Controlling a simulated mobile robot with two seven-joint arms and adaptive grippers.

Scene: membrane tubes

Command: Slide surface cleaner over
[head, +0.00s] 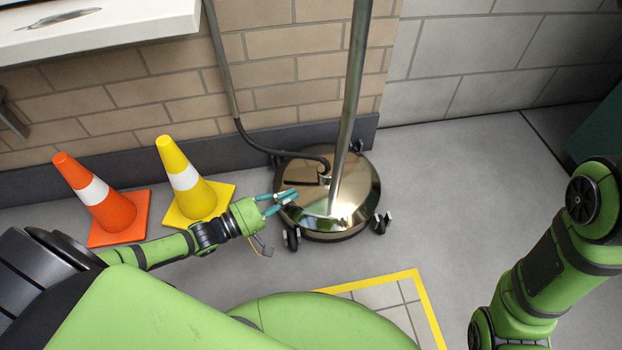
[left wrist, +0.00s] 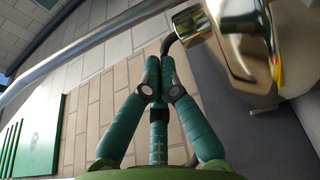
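The surface cleaner is a round, shiny brass-coloured disc (head: 352,205) on small casters, standing on the grey floor by the wall. A tall metal pole rises from it, and a dark hose joins near its middle. My left gripper (head: 293,196) has teal fingers and is at the disc's left edge, overlapping it in the head view; contact cannot be judged. In the left wrist view its fingers (left wrist: 160,66) are empty, with the disc's metal (left wrist: 225,45) at upper right. My right arm is at the right, its gripper out of frame.
An orange cone (head: 105,203) and a yellow cone (head: 190,182) stand left of the cleaner, behind my left arm. A brick wall (head: 270,70) is behind. A yellow floor line (head: 428,305) borders a tiled patch in front. Floor right of the cleaner is clear.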

